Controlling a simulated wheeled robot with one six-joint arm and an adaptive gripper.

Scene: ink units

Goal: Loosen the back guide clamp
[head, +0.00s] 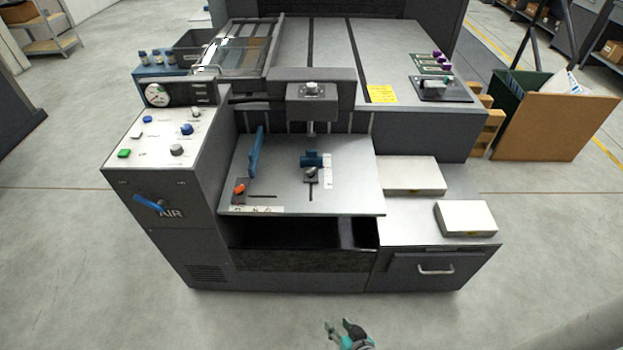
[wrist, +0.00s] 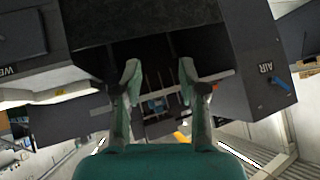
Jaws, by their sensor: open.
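My gripper (head: 339,324) is open and empty at the bottom of the head view, above the floor in front of the machine. In the wrist view my gripper's (wrist: 160,68) two fingers stand apart with nothing between them. On the grey work table (head: 355,195) stand two blue guides. The short blue block (head: 313,158), toward the back, has a small clamp with a pale lever (head: 311,174) in front of it, by a slot. The tall blue plate (head: 254,152) at the left has an orange-knobbed clamp (head: 239,188) near its foot. No label shows which is the back guide.
A control box (head: 165,150) with a blue AIR lever (head: 148,203) stands left of the table. An overhanging head (head: 312,92) is above the table's back. White stacks (head: 466,217) lie at the right. An open dark bay (head: 290,236) is below. The floor in front is clear.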

